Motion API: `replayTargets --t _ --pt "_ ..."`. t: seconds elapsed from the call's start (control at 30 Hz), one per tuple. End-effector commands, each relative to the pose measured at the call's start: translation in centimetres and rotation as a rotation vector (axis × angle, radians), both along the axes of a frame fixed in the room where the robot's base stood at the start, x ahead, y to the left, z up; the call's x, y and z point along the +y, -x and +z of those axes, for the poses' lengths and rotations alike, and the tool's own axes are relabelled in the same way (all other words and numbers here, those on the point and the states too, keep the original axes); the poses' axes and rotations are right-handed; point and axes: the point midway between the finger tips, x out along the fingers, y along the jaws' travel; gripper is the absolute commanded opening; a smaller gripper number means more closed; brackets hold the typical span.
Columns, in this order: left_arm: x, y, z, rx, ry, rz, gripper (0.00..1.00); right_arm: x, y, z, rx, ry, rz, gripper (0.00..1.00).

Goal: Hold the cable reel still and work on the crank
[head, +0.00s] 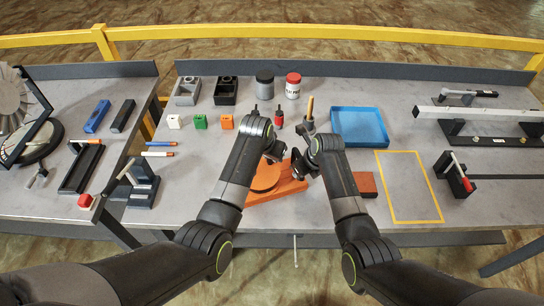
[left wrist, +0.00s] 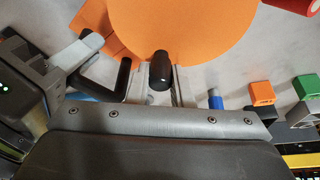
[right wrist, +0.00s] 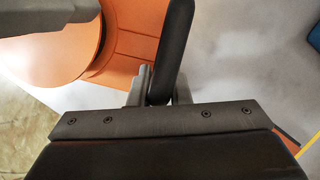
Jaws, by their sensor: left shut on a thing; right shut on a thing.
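The cable reel is orange, with a round disc (head: 266,178) on an orange base (head: 292,187), in the middle of the table between my arms. The disc fills the top of the left wrist view (left wrist: 185,25). My left gripper (head: 275,152) is shut on the black crank knob (left wrist: 160,68) beside the disc. My right gripper (head: 309,152) is shut on a black bar handle (right wrist: 173,45) at the base; the handle also shows in the left wrist view (left wrist: 122,78). My arms hide part of the reel in the head view.
A blue tray (head: 359,127) and a yellow-outlined area (head: 410,188) lie to the right. A dark red block (head: 366,184) is beside my right arm. Small coloured blocks (head: 200,122) and jars (head: 265,84) stand behind. A screwdriver-like tool (head: 309,110) stands behind my right gripper.

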Motion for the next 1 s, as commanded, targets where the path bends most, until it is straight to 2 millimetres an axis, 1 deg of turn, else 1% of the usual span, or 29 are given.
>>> replayTargets --t 0.37,0.4,0.53,0.83,1.0 --pt "0.08 -0.11 0.04 -0.002 0.001 0.025 0.0 0.0 -0.04 0.06 -0.002 0.001 0.001 0.0" --pt "0.08 -0.1 0.05 -0.002 0.001 0.025 0.23 0.0 -0.04 0.06 -0.002 0.001 0.001 0.0" --pt "0.08 -0.1 0.04 -0.002 0.001 0.024 0.41 0.0 -0.04 0.06 -0.002 0.001 0.001 0.0" --pt "0.06 -0.06 0.08 -0.001 0.001 0.022 0.41 -0.01 -0.05 0.06 -0.002 0.001 0.001 0.0" --pt "0.12 0.2 0.97 -0.003 0.002 0.022 0.41 -0.01 -0.05 0.06 -0.002 0.001 0.001 0.0"
